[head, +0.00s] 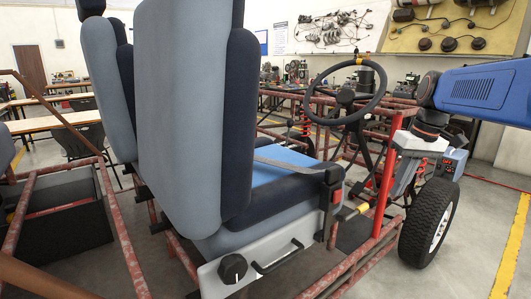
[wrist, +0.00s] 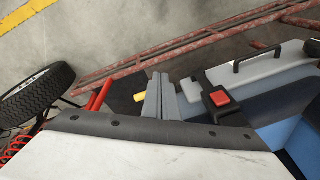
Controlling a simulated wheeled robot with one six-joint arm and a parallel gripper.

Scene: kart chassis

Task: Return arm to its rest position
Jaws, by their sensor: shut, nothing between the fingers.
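My gripper (wrist: 161,80) shows in the wrist view as two grey fingers pressed together with nothing between them. It is above the kart's side, left of the seat-belt buckle (wrist: 220,98) with its red button. In the head view my blue arm reaches in from the right edge, bent down at a dark wrist joint beside the kart frame. The fingertips are hard to make out there. The buckle (head: 335,196) sits at the near side of the blue-and-black seat (head: 290,165), apart from my gripper.
The steering wheel (head: 346,88) and the front tyre (head: 429,222) are close to my arm. A red post (head: 385,190) and a yellow-tipped lever (head: 352,212) stand near the seat. Rusty frame tubes (wrist: 150,62) run along the kart's side. Open floor lies at the right.

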